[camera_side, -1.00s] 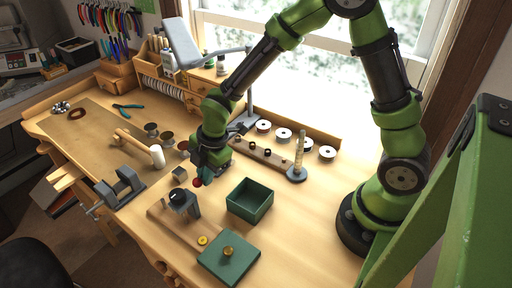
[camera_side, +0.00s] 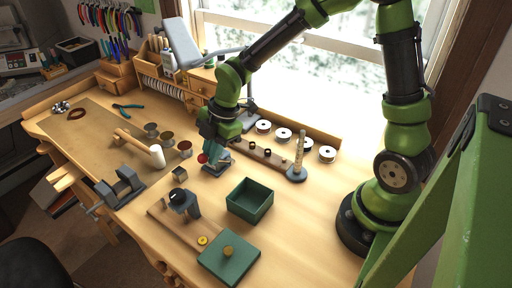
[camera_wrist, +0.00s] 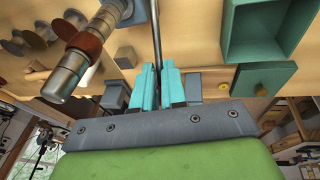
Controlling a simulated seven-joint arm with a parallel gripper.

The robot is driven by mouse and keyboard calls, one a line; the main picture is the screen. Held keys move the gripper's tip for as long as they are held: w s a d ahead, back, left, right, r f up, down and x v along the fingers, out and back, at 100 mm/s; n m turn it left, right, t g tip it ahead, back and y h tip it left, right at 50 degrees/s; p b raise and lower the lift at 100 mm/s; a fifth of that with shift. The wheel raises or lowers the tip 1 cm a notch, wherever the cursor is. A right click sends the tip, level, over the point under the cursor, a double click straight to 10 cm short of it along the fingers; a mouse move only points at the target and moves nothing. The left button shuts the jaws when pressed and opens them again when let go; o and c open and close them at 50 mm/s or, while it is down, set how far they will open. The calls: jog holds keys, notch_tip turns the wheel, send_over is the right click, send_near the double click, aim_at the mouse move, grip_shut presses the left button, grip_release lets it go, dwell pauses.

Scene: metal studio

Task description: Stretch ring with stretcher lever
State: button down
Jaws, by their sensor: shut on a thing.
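My gripper (camera_side: 213,154) is at the ring stretcher (camera_side: 216,170), whose dark base stands near the middle of the bench. In the wrist view, the teal fingers of my gripper (camera_wrist: 158,76) are closed on the thin dark lever rod (camera_wrist: 154,32). The ring's contact with the mandrel is hard to make out. The arm hides much of the stretcher in the side view.
An open green box (camera_side: 250,203) and a green lid (camera_side: 229,258) stand at the front. A wooden rack with a ring-sizing post (camera_side: 299,155) stands behind right.

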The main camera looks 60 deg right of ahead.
jog(key=shift+w+d+r, duration=0.15)
jog(key=shift+d+r, duration=0.1)
jog(key=shift+d, duration=0.45)
jog(key=shift+w+d+r, duration=0.1)
jog(key=shift+d+r, duration=0.15)
jog(key=shift+d, duration=0.4)
jog(key=shift+f, duration=0.15)
dwell(0.5)
jog(key=c, duration=1.2)
grip_release()
jog(key=shift+s, duration=0.1)
jog(key=shift+a, duration=0.15)
jog(key=v, duration=1.7)
